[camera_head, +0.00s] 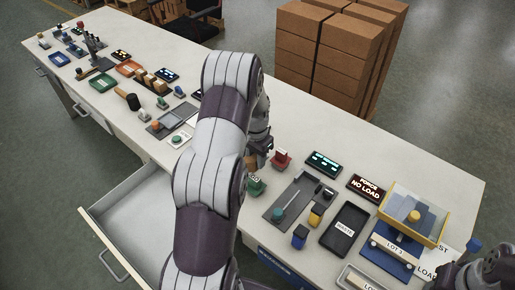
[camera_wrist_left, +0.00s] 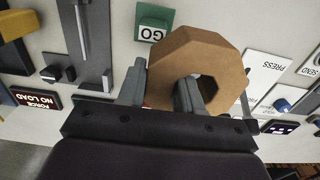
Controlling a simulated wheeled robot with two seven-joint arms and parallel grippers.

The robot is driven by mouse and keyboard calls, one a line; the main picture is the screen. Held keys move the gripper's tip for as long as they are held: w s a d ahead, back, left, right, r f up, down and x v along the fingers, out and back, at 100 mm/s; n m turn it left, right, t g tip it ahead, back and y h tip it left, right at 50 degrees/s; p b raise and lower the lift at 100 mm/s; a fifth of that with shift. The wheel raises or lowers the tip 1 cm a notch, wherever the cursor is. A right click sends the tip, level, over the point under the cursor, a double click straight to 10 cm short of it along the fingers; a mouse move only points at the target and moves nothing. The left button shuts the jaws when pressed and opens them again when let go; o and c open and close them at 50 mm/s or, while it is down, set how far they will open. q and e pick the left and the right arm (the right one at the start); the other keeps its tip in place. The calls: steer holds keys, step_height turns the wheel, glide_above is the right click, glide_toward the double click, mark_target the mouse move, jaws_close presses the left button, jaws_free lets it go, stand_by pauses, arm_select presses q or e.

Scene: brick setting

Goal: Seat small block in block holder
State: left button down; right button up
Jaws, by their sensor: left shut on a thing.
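My left gripper (camera_wrist_left: 160,90) is shut on a brown octagonal ring (camera_wrist_left: 220,60). One finger passes into the ring's hole and the other lies outside its wall. In the head view a small brown part of the ring (camera_head: 251,162) shows beside my left gripper (camera_head: 260,155), mostly hidden by my left arm. Several small wooden blocks (camera_head: 149,80) stand in a row at the middle left of the bench, in what looks like a dark holder; its slots are too small to make out.
A green GO button (camera_head: 255,185) and a red box (camera_head: 281,159) are close to the left gripper. A grey slider panel (camera_head: 296,198), black tray (camera_head: 345,229) and yellow-framed case (camera_head: 412,212) stand to the right. An open drawer (camera_head: 140,213) juts from the bench front.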

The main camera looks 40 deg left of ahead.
arm_select(q)
steer(key=w+a+f, duration=0.2)
steer(key=a, duration=0.1)
steer(key=shift+w+f+p, duration=0.1)
steer(key=shift+w+p, duration=0.15)
steer(key=shift+p, duration=0.05)
steer(key=w+a+f, duration=0.2)
steer(key=w, duration=0.1)
steer(key=w+f, duration=0.1)
steer(key=shift+w+a+f, duration=0.2)
steer(key=shift+w+a, duration=0.1)
steer(key=shift+a, duration=0.1)
steer(key=shift+w+a+f+p, duration=0.1)
steer(key=shift+f+p, duration=0.2)
steer(key=shift+f, duration=0.1)
steer(key=shift+s+f+p, duration=0.25)
steer(key=shift+f+p, duration=0.1)
steer(key=shift+f, duration=0.8)
steer(key=shift+w+f, duration=0.15)
steer(key=shift+f, duration=0.3)
steer(key=c, duration=0.8)
jaws_free()
steer(key=shift+o, duration=0.2)
arm_select(e)
steer(key=shift+s+r, duration=0.25)
steer(key=shift+r, duration=0.35)
steer(key=shift+s+r, duration=0.2)
steer(key=shift+r, duration=0.35)
